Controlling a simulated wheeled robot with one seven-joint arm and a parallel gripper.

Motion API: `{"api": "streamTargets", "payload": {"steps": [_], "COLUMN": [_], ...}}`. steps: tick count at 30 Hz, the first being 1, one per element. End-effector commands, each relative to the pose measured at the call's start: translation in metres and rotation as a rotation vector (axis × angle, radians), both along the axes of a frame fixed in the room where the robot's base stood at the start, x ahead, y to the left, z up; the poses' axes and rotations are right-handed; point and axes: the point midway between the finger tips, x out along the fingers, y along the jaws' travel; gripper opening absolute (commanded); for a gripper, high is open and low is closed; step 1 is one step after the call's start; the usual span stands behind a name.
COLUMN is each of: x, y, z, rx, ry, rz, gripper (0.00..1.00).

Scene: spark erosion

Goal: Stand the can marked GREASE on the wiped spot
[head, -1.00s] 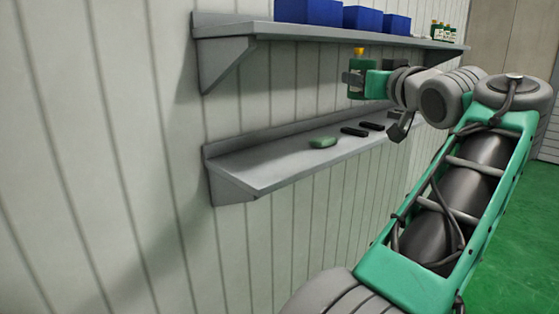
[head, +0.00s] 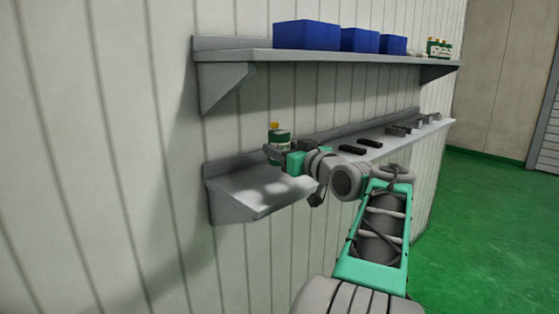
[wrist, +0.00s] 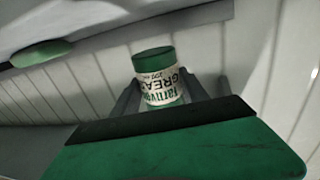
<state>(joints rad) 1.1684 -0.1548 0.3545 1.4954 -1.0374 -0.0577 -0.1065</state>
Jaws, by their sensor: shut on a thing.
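The can marked GREASE (wrist: 160,88) is between the fingers of my gripper (wrist: 158,100) in the wrist view, its lettering upside down in that picture. In the head view the can (head: 279,134) is upright, green with a yellow top. My gripper (head: 277,152) is shut on it, over the left part of the lower shelf (head: 235,190). Pale patches (head: 285,187) show on the shelf's left part; I cannot tell which is the wiped spot.
A green pad (wrist: 42,54) lies on the shelf in the wrist view. Dark blocks (head: 360,147) lie further right on the lower shelf. The lower shelf's left end looks clear.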

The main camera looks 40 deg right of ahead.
Motion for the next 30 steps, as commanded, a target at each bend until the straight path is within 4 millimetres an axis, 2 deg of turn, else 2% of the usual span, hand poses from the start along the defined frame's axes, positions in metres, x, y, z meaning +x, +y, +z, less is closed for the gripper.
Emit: {"api": "streamTargets", "payload": {"steps": [5,9,22,23,30], "x": [0.015,0.013,0.013,0.013,0.013], "y": [-0.004,-0.004,-0.004,-0.004,-0.004], "z": [-0.02,-0.042,-0.05,-0.049,-0.049], "rx": [0.002,0.0,-0.004,-0.001,-0.001], "ry": [-0.001,-0.003,-0.004,-0.002,-0.002], "rz": [0.0,-0.002,-0.002,-0.002,-0.001], "gripper": [0.0,0.0,0.0,0.54,0.73]}}
